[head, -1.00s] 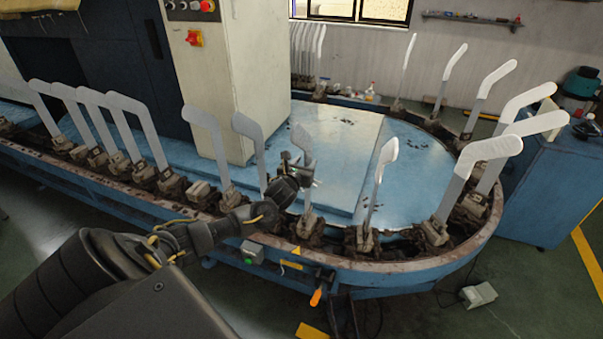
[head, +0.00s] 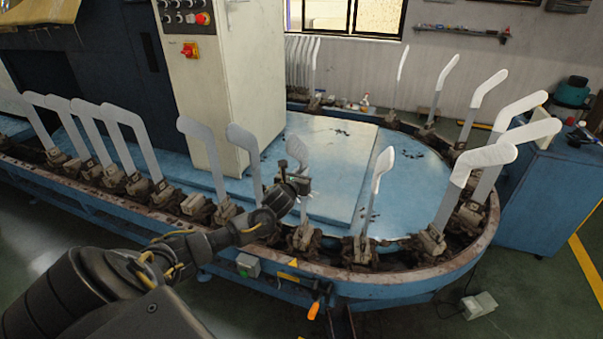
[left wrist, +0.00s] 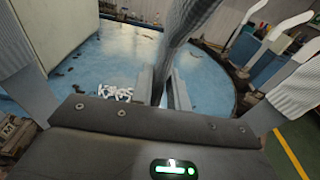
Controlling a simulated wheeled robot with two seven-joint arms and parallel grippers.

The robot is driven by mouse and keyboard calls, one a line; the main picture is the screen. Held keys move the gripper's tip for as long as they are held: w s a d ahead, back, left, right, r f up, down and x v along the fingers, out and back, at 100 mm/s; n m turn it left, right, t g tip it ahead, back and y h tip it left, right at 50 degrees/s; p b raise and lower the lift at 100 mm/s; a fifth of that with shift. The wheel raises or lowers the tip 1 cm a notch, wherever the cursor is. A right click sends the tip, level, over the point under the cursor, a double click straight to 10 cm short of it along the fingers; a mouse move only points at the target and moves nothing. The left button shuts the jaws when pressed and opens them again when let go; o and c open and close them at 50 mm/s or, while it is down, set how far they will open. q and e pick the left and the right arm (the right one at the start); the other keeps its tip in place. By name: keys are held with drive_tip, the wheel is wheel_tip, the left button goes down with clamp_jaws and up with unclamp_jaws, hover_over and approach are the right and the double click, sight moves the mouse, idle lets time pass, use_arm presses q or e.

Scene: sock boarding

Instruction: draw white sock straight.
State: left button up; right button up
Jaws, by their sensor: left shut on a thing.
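A board (head: 297,150) stands upright on the near side of the oval machine, its bent top pale and apparently covered by the white sock. My left gripper (head: 294,180) is at this board, below its bend, and partly hides the shaft. In the left wrist view, the left gripper (left wrist: 166,88) is shut on the grey-looking, wrinkled cloth of the sock (left wrist: 188,22), which rises from between the fingers. The board inside and the sock's lower edge are hard to make out. My right gripper is not in view.
Similar upright boards stand close on both sides, one to the left (head: 245,145) and one to the right (head: 378,172). A board at the right wears a white sock (head: 485,157). A pale cabinet (head: 225,80) stands behind. The blue machine top (head: 340,165) is mostly clear.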

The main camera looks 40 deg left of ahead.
use_arm(q)
drive_tip(key=shift+f, duration=0.3)
idle(0.9)
drive_tip(key=o, duration=0.9)
drive_tip(key=shift+r, duration=0.1)
drive_tip(key=p+v, duration=0.2)
drive_tip(key=v, duration=0.1)
drive_tip(key=p+v, duration=0.2)
drive_tip(key=v, duration=0.1)
drive_tip(key=f+p+v, duration=0.1)
drive_tip(key=p+v, duration=0.1)
drive_tip(key=v, duration=0.1)
drive_tip(key=shift+f, duration=0.1)
